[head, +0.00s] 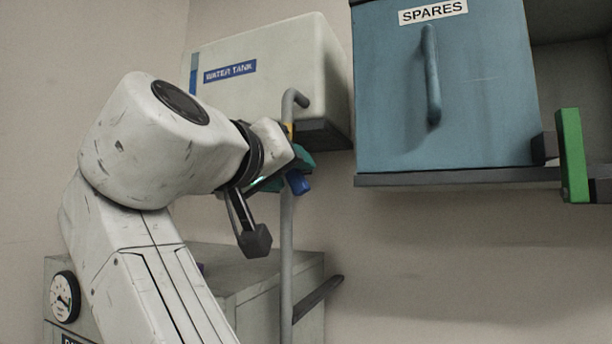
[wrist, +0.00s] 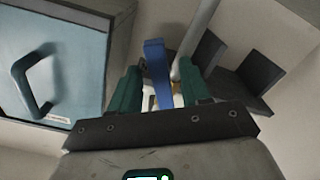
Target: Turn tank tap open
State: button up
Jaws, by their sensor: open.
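The white water tank (head: 270,75) hangs on the wall, with a blue label on its front. A grey pipe (head: 287,255) runs down past it. The tap's blue lever (head: 298,182) shows beside the pipe, partly hidden by my gripper (head: 302,160). In the wrist view the blue lever (wrist: 157,72) stands between the two teal fingers of my gripper (wrist: 160,70). The fingers are apart on either side of it. I cannot tell whether either finger touches it. A yellow part of the tap shows low between the fingers.
A blue SPARES cupboard (head: 445,85) with a bar handle hangs right of the tank. A green lever (head: 572,155) sticks out at far right. A grey cabinet (head: 265,280) with a gauge stands below. Dark plates (wrist: 255,78) lie close right of my fingers in the wrist view.

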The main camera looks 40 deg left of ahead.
jog(key=b+v, duration=0.1)
jog(key=v, duration=0.7)
jog(key=shift+s+b, duration=0.4)
jog(key=shift+d+f, duration=0.1)
